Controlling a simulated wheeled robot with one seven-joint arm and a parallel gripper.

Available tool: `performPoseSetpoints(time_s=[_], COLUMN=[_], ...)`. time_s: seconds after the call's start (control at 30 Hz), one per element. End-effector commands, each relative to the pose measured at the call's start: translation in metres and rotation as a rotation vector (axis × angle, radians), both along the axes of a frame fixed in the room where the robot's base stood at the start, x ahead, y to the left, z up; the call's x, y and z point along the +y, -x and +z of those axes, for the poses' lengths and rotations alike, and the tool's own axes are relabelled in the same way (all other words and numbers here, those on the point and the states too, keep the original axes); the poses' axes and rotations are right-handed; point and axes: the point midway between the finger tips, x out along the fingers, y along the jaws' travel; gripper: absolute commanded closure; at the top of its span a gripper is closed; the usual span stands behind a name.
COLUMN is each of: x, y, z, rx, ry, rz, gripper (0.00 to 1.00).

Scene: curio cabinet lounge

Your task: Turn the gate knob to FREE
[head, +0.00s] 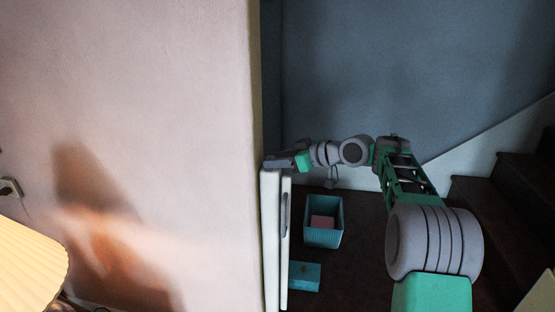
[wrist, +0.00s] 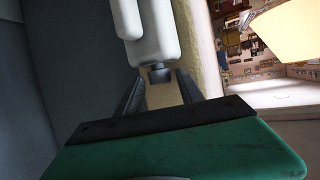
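The white gate (head: 270,240) stands on edge beside the wall end in the head view. In the wrist view the white gate (wrist: 152,35) runs down from the top, with a small dark grey knob (wrist: 160,74) at its near end. My gripper (wrist: 161,78) has its two dark fingers apart, one on each side of the knob, with a narrow gap seeming to show at each side. In the head view my gripper (head: 273,164) is at the gate's top. The knob is hidden there, and no FREE marking is readable.
A teal bin (head: 324,240) with a pink thing inside and a teal box (head: 304,276) are on the dark floor right of the gate. Dark stairs (head: 500,205) rise at the right. A wall (head: 190,120) fills the left, with a lampshade (head: 28,265) before it.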

Motion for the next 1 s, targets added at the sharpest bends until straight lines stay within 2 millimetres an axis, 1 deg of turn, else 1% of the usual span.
performPoseSetpoints(time_s=[0.03, 0.07, 0.5, 0.53, 0.77, 1.0], x=[0.0, 0.0, 0.0, 0.0, 0.0, -0.002], y=[0.0, 0.0, 0.0, 0.0, -0.001, -0.006], z=[0.0, 0.0, 0.0, 0.0, 0.003, 0.012], rx=[0.0, 0.0, 0.0, 0.0, 0.001, 0.004], ry=[0.0, 0.0, 0.0, 0.0, 0.0, -0.001], rz=[0.0, 0.0, 0.0, 0.0, 0.009, 0.125], gripper=[0.6, 0.63, 0.99, 1.0, 1.0, 1.0])
